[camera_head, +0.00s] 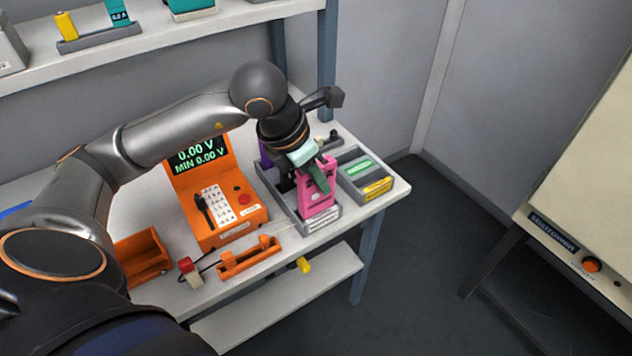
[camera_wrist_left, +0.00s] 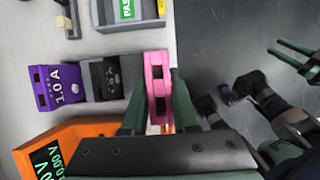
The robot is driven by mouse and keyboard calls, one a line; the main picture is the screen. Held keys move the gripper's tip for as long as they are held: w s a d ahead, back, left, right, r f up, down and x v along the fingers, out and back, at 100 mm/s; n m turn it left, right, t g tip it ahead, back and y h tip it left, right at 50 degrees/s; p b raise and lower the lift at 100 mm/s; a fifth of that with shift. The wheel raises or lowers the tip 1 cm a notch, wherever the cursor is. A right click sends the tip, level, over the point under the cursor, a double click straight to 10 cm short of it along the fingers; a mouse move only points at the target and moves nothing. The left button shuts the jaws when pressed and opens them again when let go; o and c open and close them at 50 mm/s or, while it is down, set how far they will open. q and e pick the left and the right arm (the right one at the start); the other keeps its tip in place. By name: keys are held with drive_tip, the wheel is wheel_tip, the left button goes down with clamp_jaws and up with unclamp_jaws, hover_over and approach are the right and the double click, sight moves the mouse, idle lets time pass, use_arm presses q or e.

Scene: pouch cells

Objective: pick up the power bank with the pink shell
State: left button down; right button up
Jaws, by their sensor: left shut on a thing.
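The power bank with the pink shell (camera_head: 326,172) stands upright at the front end of a grey rack (camera_head: 270,190) on the table. In the left wrist view the pink power bank (camera_wrist_left: 157,75) is between the two green fingers of my left gripper (camera_wrist_left: 155,100). My left gripper (camera_head: 315,178) is shut on it from above. I cannot tell whether its lower end still touches the rack. A purple power bank (camera_wrist_left: 52,88) and a black one (camera_wrist_left: 104,78) stand behind it in the same rack. My right gripper (camera_wrist_left: 293,55) shows in the left wrist view, fingers apart and empty.
An orange tester (camera_head: 230,205) stands left of the rack. A grey tray (camera_head: 352,158) with a green and a yellow item is to the right. An orange cradle (camera_head: 248,262) and a corded red-white piece (camera_head: 188,270) lie in front. A shelf (camera_head: 170,35) is behind.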

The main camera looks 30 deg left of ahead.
use_arm(q)
drive_tip(key=s+d+r+b, duration=0.3)
drive_tip(key=s+d+r, duration=0.4)
drive_tip(key=s, duration=0.3)
drive_tip(key=shift+d+r, duration=0.3)
drive_tip(key=shift+r, duration=0.45)
use_arm(e)
drive_tip(key=shift+w+a+f, duration=0.1)
drive_tip(key=shift+a+f, duration=0.15)
drive_tip(key=shift+f, duration=0.25)
drive_tip(key=shift+w+a+f, duration=0.1)
drive_tip(key=shift+a+f, duration=0.1)
drive_tip(key=shift+f, duration=0.3)
